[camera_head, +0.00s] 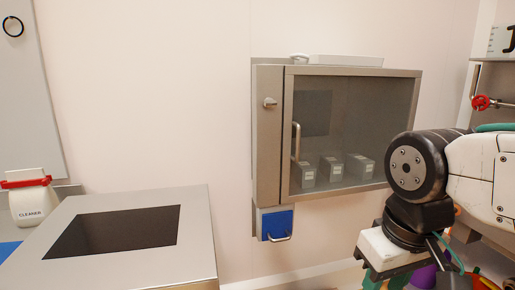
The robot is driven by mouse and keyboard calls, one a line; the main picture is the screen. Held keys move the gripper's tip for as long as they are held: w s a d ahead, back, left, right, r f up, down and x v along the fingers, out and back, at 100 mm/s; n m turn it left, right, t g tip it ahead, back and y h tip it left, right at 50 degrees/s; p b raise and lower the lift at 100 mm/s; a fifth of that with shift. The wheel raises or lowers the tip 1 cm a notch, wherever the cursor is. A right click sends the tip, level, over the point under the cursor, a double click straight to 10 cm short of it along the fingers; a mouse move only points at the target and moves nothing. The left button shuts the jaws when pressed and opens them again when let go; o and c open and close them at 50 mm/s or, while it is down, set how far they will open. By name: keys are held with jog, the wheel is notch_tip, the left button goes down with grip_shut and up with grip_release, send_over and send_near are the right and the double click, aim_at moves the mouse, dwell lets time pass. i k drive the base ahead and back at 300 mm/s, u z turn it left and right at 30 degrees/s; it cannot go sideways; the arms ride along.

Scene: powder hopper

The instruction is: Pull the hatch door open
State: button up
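The hatch door (350,112) is a glass panel in a steel frame on a wall-mounted cabinet, and it looks closed. Its vertical bar handle (296,142) is at the door's left side. A round knob (270,103) sits on the steel panel left of the door. Several small grey boxes with white labels show behind the glass. My gripper (386,272) hangs down at the lower right, below and right of the door, apart from the handle. Its fingers are cut off by the bottom edge, so its opening is hidden. My arm covers the door's lower right corner.
A blue box with a wire handle (276,225) hangs below the cabinet's left side. A flat tray (345,61) lies on top. A steel counter (195,225) with a dark recessed panel is at lower left, beside a cleaner bottle (30,205). Pipes with a red valve (481,102) are at right.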

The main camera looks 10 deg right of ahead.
aim_at(290, 72)
jog(key=u, duration=0.5)
jog(key=k, duration=0.6)
jog(key=u, duration=0.65)
jog(key=i, duration=1.2)
jog(key=z, duration=0.7)
